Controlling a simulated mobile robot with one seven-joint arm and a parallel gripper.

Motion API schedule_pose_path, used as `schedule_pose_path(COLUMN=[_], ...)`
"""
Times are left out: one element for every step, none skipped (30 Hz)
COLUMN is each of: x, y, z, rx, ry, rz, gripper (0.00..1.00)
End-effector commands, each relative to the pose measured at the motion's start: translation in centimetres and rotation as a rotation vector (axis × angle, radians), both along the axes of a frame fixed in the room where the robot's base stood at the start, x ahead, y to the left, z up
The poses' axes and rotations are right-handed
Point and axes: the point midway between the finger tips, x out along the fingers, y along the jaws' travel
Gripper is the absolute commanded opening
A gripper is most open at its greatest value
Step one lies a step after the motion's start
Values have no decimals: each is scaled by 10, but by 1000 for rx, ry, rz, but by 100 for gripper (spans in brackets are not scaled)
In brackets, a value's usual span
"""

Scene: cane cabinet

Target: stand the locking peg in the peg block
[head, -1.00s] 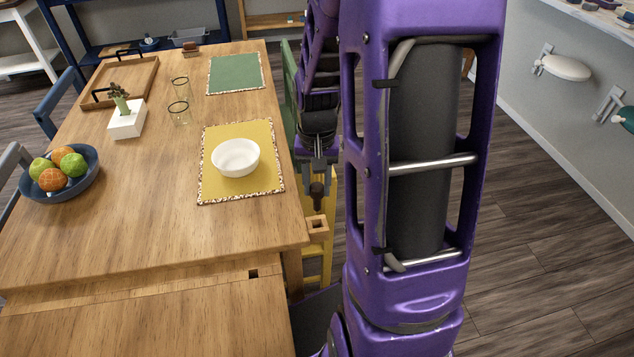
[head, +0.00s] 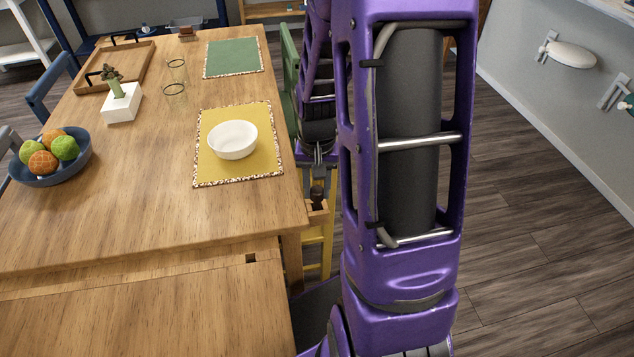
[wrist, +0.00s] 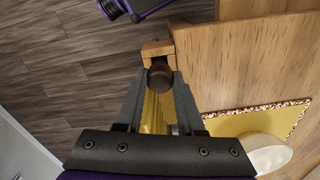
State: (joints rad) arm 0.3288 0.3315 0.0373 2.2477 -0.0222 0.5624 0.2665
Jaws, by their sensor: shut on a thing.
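My gripper (head: 318,172) is shut on the dark brown locking peg (head: 317,193), just off the right edge of the table. In the wrist view the peg's round dark end (wrist: 160,74) shows between the fingertips of my gripper (wrist: 161,88). The peg block (head: 317,214) is a small light wooden block at the table's edge. In the head view the peg's lower end overlaps the block's top. The block also shows in the wrist view (wrist: 156,48), just beyond the peg. Whether the peg is inside the hole or only over it, I cannot tell.
The wooden table (head: 150,215) lies left of my arm. A white bowl (head: 233,139) stands on a yellow placemat (head: 265,165) near the block. A yellow chair (head: 322,240) stands below, and a green chair (head: 289,70) is farther back. Open floor lies to the right.

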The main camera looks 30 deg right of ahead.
Motion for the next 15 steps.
schedule_pose_path(x=[0, 0, 0, 0, 0, 0, 0, 0, 0, 0, 0, 0, 0, 0, 0], y=[0, 0, 0, 0, 0, 0, 0, 0, 0, 0, 0, 0, 0, 0, 0], z=[-2, -3, -4, -4, -5, -5, -5, -5, -5, -5, -5, -5, -5, -5, -5], rx=[1, 1, 1, 1, 1, 1, 1, 1, 1, 1, 1, 1, 1, 0, 0], ry=[1, 1, 1, 1, 1, 1, 1, 1, 1, 1, 1, 1, 1, 0, 0], rz=[0, 0, 0, 0, 0, 0, 0, 0, 0, 0, 0, 0, 0, 0, 0], gripper=[0, 0, 0, 0, 0, 0, 0, 0, 0, 0, 0, 0, 0, 41, 48])
